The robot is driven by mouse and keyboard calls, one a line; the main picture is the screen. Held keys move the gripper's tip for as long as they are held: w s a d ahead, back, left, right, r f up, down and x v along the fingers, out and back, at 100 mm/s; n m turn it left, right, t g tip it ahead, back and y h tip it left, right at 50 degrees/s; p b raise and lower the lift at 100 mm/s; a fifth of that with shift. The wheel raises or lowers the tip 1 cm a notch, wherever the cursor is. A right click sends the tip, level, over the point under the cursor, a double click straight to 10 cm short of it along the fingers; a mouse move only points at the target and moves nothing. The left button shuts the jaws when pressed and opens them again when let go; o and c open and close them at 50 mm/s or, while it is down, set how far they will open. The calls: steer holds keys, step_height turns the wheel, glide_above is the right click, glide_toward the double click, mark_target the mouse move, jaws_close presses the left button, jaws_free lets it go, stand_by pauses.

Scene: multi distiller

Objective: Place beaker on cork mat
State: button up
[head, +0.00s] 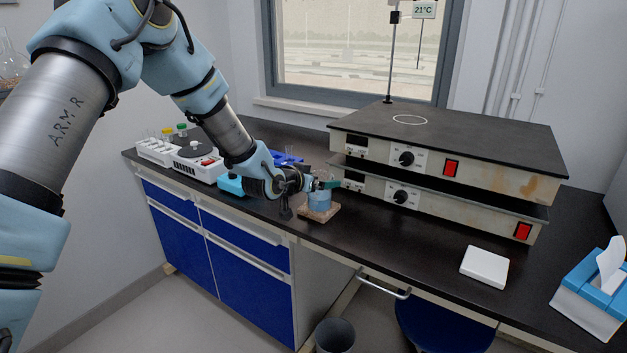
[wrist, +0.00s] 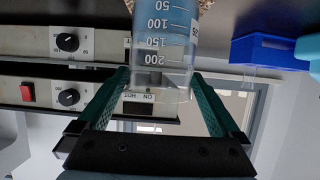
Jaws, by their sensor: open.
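The beaker (head: 320,200) holds blue liquid and stands upright on the cork mat (head: 333,212) near the bench's front edge. In the wrist view the beaker (wrist: 163,60) shows its printed scale, and a bit of the cork mat (wrist: 204,3) shows at the top edge. My gripper (head: 325,184) is at the beaker's upper part in the head view. In the wrist view its green fingers (wrist: 160,85) are open, one on each side of the beaker, with gaps beside the glass.
Two stacked hot plates (head: 440,165) stand right behind the beaker. A blue rack (head: 288,158) and a white device (head: 195,162) are to the left. A white pad (head: 484,267) and a tissue box (head: 592,300) lie to the right, with bare bench between.

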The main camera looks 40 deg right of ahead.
steer(key=b+v, duration=0.2)
steer(key=v, duration=1)
steer(key=shift+b, duration=0.3)
steer(key=shift+r, duration=0.15)
steer(key=w+a+f+n+t+y, duration=0.1)
steer(key=w+a+n+y, duration=0.35)
steer(key=a, duration=0.95)
steer(key=w+a+f+n+t+y, duration=0.1)
steer(key=w+a+f+n+y, duration=0.3)
steer(key=a, duration=1.1)
steer(key=s+a+r+n+g+y, duration=0.1)
steer(key=s+a, duration=0.3)
steer(key=a, duration=0.5)
steer(key=s+a+r+n+g+y, duration=0.1)
steer(key=s+a+n+g+y, duration=0.2)
steer(key=a, duration=0.7)
steer(key=shift+s+a+r+n, duration=0.2)
steer(key=shift+s+r+n, duration=0.05)
steer(key=shift+s+n, duration=0.45)
steer(key=shift+r+y+p, duration=0.25)
steer(key=shift+r+p, duration=0.45)
